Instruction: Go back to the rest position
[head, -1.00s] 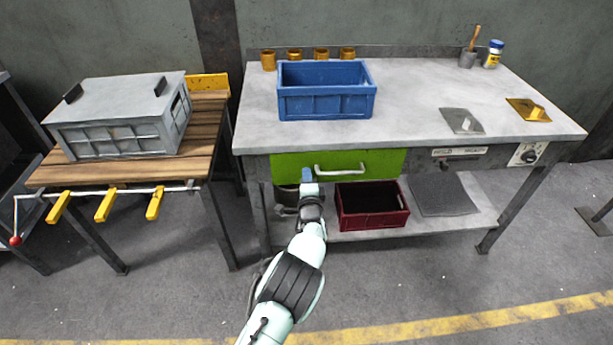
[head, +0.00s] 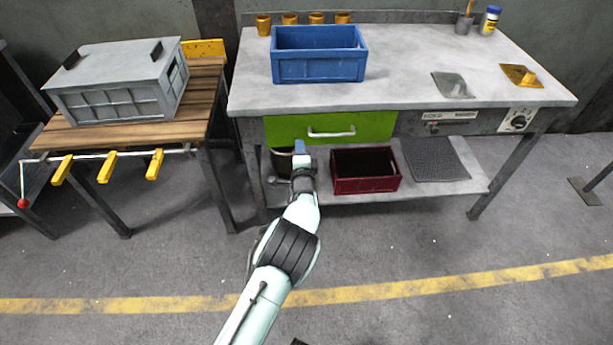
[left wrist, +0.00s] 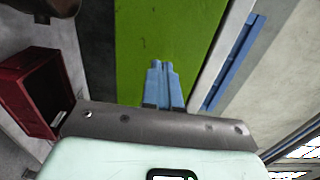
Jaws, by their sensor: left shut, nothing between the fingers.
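My left gripper (head: 299,147) is shut and empty in the head view, in front of the workbench and just below the green drawer (head: 285,129). In the left wrist view its blue fingertips (left wrist: 162,68) are together, with the green drawer front (left wrist: 150,25) behind them. The drawer appears closed, with its pale bar handle (head: 331,133) to the right of the gripper. My right gripper is not in view.
A blue crate (head: 318,68) stands on the workbench top (head: 400,85). A red crate (head: 366,184) is on the lower shelf, right of my arm. A wooden table (head: 120,133) with a grey crate (head: 118,104) stands at left. The floor in front is clear.

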